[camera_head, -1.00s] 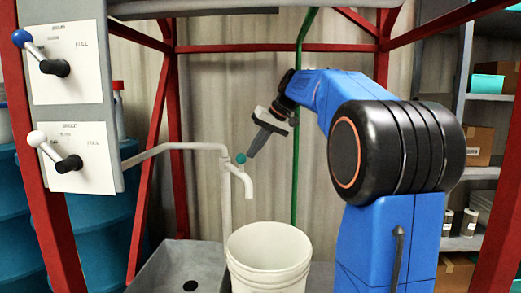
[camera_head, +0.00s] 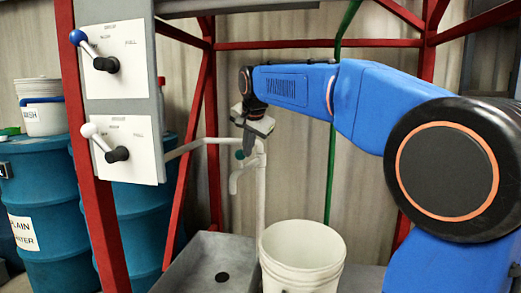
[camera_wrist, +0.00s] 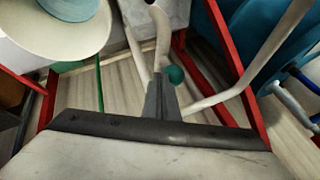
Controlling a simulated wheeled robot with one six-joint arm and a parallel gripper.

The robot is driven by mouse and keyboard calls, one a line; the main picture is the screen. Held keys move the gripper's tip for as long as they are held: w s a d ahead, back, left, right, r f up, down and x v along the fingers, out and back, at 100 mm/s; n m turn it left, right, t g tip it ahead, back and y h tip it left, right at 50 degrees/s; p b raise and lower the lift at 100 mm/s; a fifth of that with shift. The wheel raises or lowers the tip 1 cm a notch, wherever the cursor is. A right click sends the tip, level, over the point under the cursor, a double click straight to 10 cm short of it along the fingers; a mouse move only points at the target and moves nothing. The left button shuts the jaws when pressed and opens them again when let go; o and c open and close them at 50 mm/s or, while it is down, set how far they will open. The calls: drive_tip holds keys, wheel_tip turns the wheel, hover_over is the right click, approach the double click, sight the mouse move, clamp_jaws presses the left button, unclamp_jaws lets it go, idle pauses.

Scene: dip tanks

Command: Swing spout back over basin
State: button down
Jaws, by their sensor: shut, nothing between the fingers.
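The pale curved spout (camera_head: 235,180) sits on an upright pipe (camera_head: 261,190) and points left, with its outlet above the grey basin (camera_head: 188,268) in the head view. A teal ball knob (camera_head: 240,154) is on the spout. My gripper (camera_head: 248,150) is shut and empty, right beside the knob; its fingers are partly hard to make out there. In the wrist view the shut fingers (camera_wrist: 161,88) lie next to the knob (camera_wrist: 175,74), seemingly touching it, with the spout (camera_wrist: 160,35) beyond. The white bucket (camera_head: 300,255) stands right of the basin.
A panel with a blue-knobbed lever (camera_head: 90,48) and a white-knobbed lever (camera_head: 100,140) stands at left. Red frame posts (camera_head: 95,200) surround the station. A green hose (camera_head: 333,150) hangs behind. Blue barrels (camera_head: 45,200) stand at far left.

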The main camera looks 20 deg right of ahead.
drive_tip(key=w+a+m+g+h, duration=0.1)
drive_tip(key=w+a+m+h, duration=0.2)
drive_tip(key=w+a+m, duration=0.2)
drive_tip(key=shift+w+a, duration=1.05)
drive_tip(key=shift+w, duration=1)
drive_tip(key=shift+w+a+r, duration=0.1)
drive_tip(key=shift+r, duration=0.1)
drive_tip(key=v, duration=1.7)
drive_tip(key=shift+s, duration=0.2)
drive_tip(key=shift+r, duration=0.1)
